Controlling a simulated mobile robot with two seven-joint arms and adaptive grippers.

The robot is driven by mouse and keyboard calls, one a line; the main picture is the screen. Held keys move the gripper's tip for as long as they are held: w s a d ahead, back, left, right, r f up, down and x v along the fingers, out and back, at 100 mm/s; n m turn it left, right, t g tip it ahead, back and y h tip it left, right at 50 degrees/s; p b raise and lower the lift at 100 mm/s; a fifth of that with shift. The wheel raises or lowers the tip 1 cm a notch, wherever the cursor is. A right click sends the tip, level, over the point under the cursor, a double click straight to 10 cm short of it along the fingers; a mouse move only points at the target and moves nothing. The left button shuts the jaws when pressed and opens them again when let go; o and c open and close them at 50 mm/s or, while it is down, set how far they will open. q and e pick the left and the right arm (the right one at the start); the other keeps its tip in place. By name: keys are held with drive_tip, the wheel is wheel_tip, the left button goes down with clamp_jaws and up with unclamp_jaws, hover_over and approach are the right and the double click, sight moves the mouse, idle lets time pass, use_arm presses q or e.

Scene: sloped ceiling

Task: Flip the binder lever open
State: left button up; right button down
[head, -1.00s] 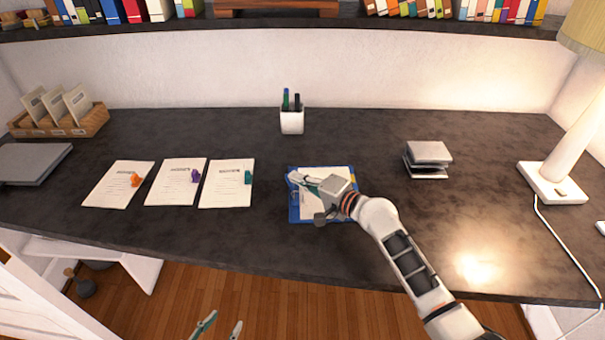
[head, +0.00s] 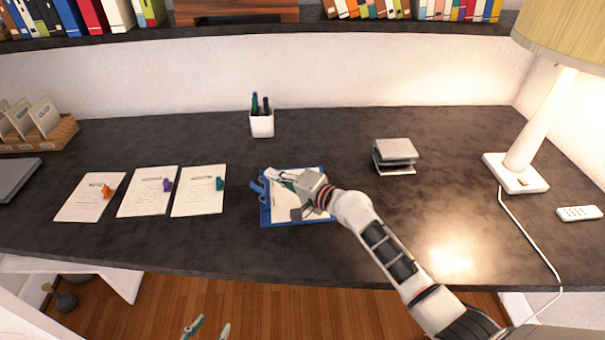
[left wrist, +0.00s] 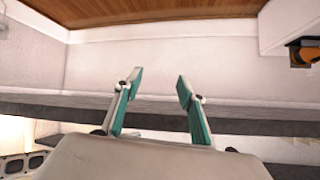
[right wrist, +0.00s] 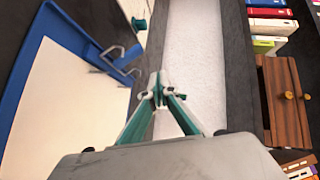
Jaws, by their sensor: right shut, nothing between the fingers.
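The blue binder (head: 265,215) lies open on the desk with white paper inside. A small blue lever-like piece (head: 257,187) sticks out past its left edge. In the right wrist view the blue binder (right wrist: 50,28) fills the left side, with bent metal rings (right wrist: 112,52) at its edge. My right gripper (head: 276,178) is over the binder's upper left part; in its wrist view its fingertips (right wrist: 157,86) are together and empty, apart from the rings. My left gripper (head: 210,327) is open and empty below the desk's front edge; its spread fingers show in the left wrist view (left wrist: 158,88).
Three sheets with coloured clips (head: 148,192) lie left of the binder. A pen cup (head: 262,125) stands behind it. A grey stack (head: 395,152), a lamp (head: 515,172) and a remote (head: 579,213) are to the right. The desk front beside the binder is clear.

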use_arm(q)
drive_tip(key=shift+s+a+f+g+y+p, duration=0.3)
drive_tip(key=shift+s+a+f+p, duration=0.3)
drive_tip(key=shift+s+a, duration=0.1)
use_arm(e)
drive_tip(key=s+d+r, duration=0.4)
drive_tip(key=s+d, duration=0.1)
drive_tip(key=s, duration=0.2)
drive_tip(key=shift+d+r, duration=0.35)
drive_tip(key=shift+r, duration=0.05)
use_arm(q)
drive_tip(key=shift+w+r, duration=0.15)
drive_tip(key=shift+w, duration=0.05)
drive_tip(key=shift+a, duration=0.15)
